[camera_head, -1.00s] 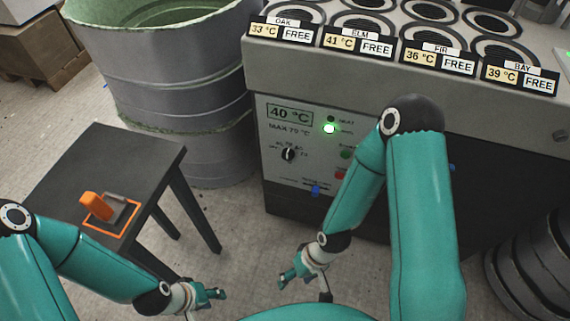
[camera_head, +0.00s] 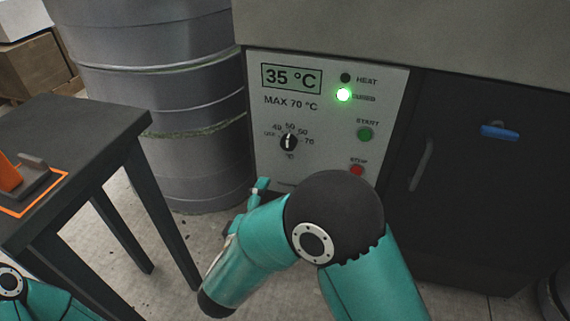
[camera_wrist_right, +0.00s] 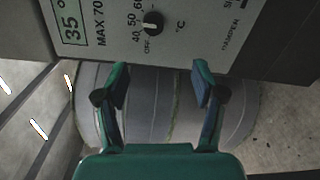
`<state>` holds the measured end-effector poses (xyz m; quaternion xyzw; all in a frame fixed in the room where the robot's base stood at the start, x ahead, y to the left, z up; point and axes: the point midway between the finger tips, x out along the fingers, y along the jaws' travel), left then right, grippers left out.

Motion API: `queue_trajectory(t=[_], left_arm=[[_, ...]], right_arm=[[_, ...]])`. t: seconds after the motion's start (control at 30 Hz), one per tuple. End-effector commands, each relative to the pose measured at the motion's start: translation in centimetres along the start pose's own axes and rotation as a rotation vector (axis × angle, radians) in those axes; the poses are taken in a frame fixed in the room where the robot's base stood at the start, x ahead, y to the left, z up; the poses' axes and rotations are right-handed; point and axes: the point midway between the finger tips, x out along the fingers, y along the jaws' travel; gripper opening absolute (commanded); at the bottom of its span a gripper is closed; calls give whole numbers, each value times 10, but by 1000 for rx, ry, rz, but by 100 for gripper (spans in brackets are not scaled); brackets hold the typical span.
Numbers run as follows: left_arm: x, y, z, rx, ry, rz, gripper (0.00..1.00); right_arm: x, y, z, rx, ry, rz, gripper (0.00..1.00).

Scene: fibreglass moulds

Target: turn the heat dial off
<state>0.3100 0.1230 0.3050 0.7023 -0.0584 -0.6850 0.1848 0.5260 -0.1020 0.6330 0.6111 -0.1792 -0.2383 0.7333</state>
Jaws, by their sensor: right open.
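The heat dial (camera_head: 289,142) is a small black knob with a white mark on a pale control panel (camera_head: 330,190). Its mark points roughly up, near the 50; OFF is printed at the left of the scale. The display (camera_head: 291,78) reads 35 °C. My right gripper (camera_head: 260,187) is below and left of the dial, partly hidden by my own arm. In the right wrist view, the same gripper (camera_wrist_right: 160,72) is open and empty, with the dial (camera_wrist_right: 153,22) ahead beyond the fingertips, apart from them. My left gripper is out of view.
The HEAT lamp (camera_head: 345,77) is dark; the lamp below it (camera_head: 344,95) glows green. A green START button (camera_head: 365,134) and red STOP button (camera_head: 357,170) sit right of the dial. A grey drum (camera_head: 190,110) and dark table (camera_head: 75,130) stand left.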

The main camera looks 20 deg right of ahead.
Motion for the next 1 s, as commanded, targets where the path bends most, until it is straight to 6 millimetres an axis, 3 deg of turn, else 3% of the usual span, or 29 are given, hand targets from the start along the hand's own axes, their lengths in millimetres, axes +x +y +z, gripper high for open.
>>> queue_trajectory(t=[0.27,0.7,1.0], left_arm=[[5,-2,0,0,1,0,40],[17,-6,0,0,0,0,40],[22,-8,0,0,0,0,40]], right_arm=[[22,7,-2,20,4,32,69],[115,8,-2,17,2,31,69],[159,10,-3,16,4,29,69]])
